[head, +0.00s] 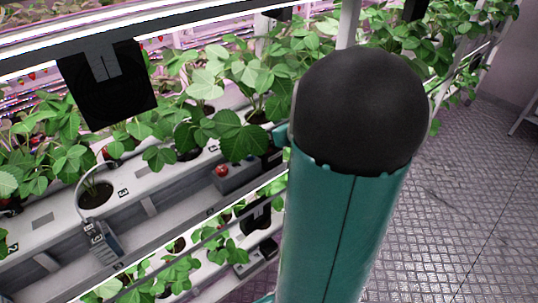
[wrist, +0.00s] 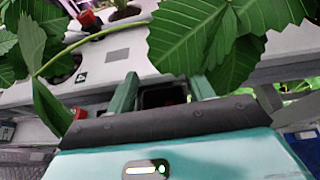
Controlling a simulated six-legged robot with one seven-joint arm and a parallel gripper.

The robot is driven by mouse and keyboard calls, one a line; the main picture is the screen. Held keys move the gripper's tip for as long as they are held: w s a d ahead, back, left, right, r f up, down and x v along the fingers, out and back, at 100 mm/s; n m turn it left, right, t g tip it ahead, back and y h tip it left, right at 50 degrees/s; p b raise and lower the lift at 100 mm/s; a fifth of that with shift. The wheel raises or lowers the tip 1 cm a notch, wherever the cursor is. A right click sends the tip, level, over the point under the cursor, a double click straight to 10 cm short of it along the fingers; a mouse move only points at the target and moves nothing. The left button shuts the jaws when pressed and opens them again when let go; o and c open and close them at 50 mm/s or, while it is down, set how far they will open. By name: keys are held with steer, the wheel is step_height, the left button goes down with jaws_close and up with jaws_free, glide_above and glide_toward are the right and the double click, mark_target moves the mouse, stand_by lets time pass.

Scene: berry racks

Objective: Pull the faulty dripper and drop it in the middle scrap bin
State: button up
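In the wrist view my gripper (wrist: 164,92) has its two green fingers spread apart, with nothing seen held between them. A dark square opening with a pale rim (wrist: 165,84) shows between and beyond the fingertips; something dim and reddish is inside. I cannot tell whether it is the middle scrap bin. A red-topped piece (wrist: 88,19) stands by a plant hole at upper left, and another red piece (wrist: 80,113) is left of the fingers. Which of these, if any, is the faulty dripper is unclear. In the head view my arm hides most of the gripper.
Leaves (wrist: 200,35) hang close above my fingers. In the head view, a white planted gutter (head: 140,185) runs along the rack, with a grey box (head: 240,177) bearing a red knob and a tubed grey device (head: 102,243). The floor (head: 470,200) at right is clear.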

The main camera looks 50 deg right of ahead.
steer(key=d+v, duration=0.1)
steer(key=v, duration=1.2)
steer(key=shift+s+a, duration=0.4)
steer(key=shift+a, duration=0.1)
steer(key=shift+r, duration=0.15)
steer(key=w+a+n+g+y, duration=0.2)
steer(key=a+n+g+y, duration=0.1)
steer(key=a+n, duration=0.6)
steer(key=w+a+n+g+y, duration=0.25)
steer(key=a+n, duration=0.35)
steer(key=a, duration=0.5)
steer(key=s+a+n+g+h, duration=0.1)
steer(key=s+a+n+h, duration=0.1)
steer(key=a+n, duration=0.4)
steer(key=s+a+r+n+g+h, duration=0.1)
steer(key=a+n, duration=0.6)
steer(key=n, duration=0.8)
steer(key=shift+s+a+n+h, duration=0.15)
steer(key=shift+s+n+h, duration=0.25)
steer(key=shift+s+h, duration=0.5)
